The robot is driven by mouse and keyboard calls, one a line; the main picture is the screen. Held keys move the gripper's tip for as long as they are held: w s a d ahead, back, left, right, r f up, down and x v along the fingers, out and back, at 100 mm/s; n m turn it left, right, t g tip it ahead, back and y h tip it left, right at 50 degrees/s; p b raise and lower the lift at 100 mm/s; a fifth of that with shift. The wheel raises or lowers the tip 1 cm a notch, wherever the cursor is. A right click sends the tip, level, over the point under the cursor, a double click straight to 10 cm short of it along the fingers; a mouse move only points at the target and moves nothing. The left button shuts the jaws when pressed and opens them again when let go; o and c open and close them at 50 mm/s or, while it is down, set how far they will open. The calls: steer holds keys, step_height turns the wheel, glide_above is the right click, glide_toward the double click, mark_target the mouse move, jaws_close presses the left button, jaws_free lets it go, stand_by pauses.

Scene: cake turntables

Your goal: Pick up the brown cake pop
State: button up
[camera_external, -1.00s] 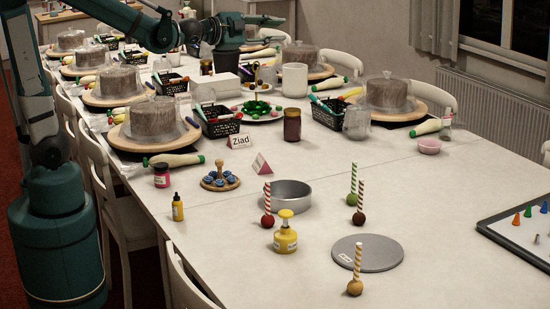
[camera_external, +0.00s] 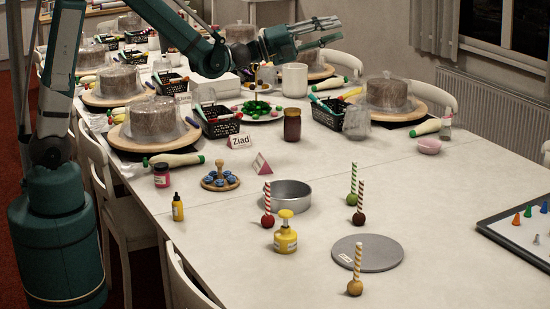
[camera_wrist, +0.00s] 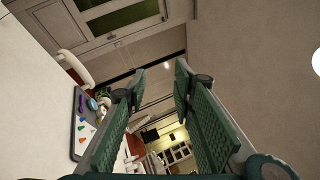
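Several cake pops stand stick-up on the white table in the external view. A light-brown pop (camera_external: 355,288) with a yellow-striped stick is nearest the camera. A red pop (camera_external: 267,220) stands to the left by the yellow bottle. My gripper (camera_external: 333,31) is high over the table's far part, away from the pops, fingers pointing right. It is open and empty; the wrist view shows both fingers (camera_wrist: 160,80) apart. No pop shows there.
Near the pops are a round cake tin (camera_external: 287,195), a yellow pump bottle (camera_external: 285,238) and a grey disc (camera_external: 368,254). A tray of coloured cones (camera_external: 500,228) lies at right. Turntables with covered cakes, baskets and jars crowd the far part. The near table is mostly clear.

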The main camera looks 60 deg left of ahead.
steer(key=d+f+m+g+h, duration=0.85)
steer(key=d+f+m, duration=0.45)
steer(key=f+m, duration=0.2)
steer(key=m+g+h, duration=0.1)
steer(key=m+g, duration=0.9)
steer(key=m, duration=0.1)
glide_toward(362, 180)
steer(key=shift+d+f+t, duration=0.25)
steer(key=shift+d+f, duration=0.35)
steer(key=shift+d, duration=0.4)
steer(key=shift+d, duration=0.1)
steer(key=shift+w+d, duration=0.15)
steer(key=shift+d, duration=1)
steer(key=shift+d, duration=0.1)
steer(key=shift+w+d+r+b, duration=0.15)
steer(key=shift+d+b, duration=0.75)
steer(key=shift+d, duration=1.6)
